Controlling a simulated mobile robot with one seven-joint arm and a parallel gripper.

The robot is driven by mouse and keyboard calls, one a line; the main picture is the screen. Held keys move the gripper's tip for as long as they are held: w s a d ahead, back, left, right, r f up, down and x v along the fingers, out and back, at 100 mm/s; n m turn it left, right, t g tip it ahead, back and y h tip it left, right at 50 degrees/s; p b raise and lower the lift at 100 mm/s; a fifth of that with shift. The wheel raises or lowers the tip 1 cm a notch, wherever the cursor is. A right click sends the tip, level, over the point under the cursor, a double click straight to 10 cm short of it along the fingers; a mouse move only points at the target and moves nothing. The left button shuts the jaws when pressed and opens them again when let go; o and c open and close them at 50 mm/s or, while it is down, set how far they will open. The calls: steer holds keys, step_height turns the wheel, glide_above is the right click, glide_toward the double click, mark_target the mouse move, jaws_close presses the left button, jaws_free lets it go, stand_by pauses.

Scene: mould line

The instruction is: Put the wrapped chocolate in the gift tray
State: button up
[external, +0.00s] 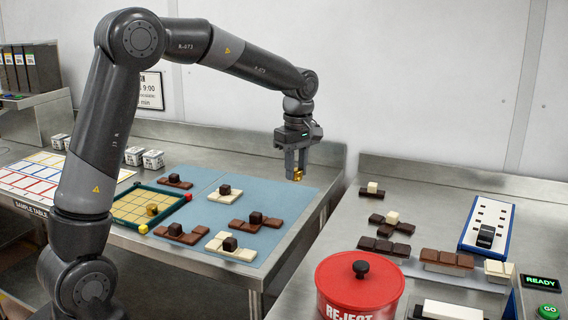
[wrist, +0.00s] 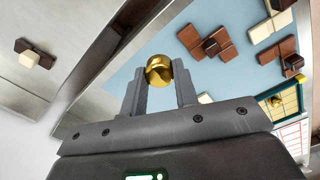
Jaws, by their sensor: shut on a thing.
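My gripper (external: 296,174) is shut on the gold wrapped chocolate (external: 298,176) and holds it up above the right part of the blue mat. In the wrist view the round gold chocolate (wrist: 159,70) sits between the fingertips of my gripper (wrist: 160,76). The gift tray (external: 163,189) has a dark green rim and a yellow gridded inside. It lies on the left of the mat, well left of my gripper, with one gold-brown piece (external: 152,210) in it. Part of the tray (wrist: 263,104) shows at the right of the wrist view.
Several brown and white chocolate pieces topped with small cubes, such as a white one (external: 226,196), stand on the blue mat (external: 277,239) between my gripper and the tray. A red reject pot (external: 340,290) stands on the right bench, beyond a gap between the benches.

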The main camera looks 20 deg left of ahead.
steer(key=a+n, duration=0.7)
steer(key=a, duration=1.1)
steer(key=n, duration=0.9)
glide_above(145, 194)
steer(key=f, duration=0.6)
steer(key=shift+d+f, duration=0.35)
steer(key=shift+a+f, duration=0.3)
steer(key=shift+a, duration=0.15)
steer(key=shift+w+f, duration=0.1)
steer(key=shift+f, duration=1.85)
steer(key=shift+f, duration=0.1)
steer(key=o, duration=0.6)
steer(key=shift+c, duration=0.2)
steer(key=shift+o, duration=0.5)
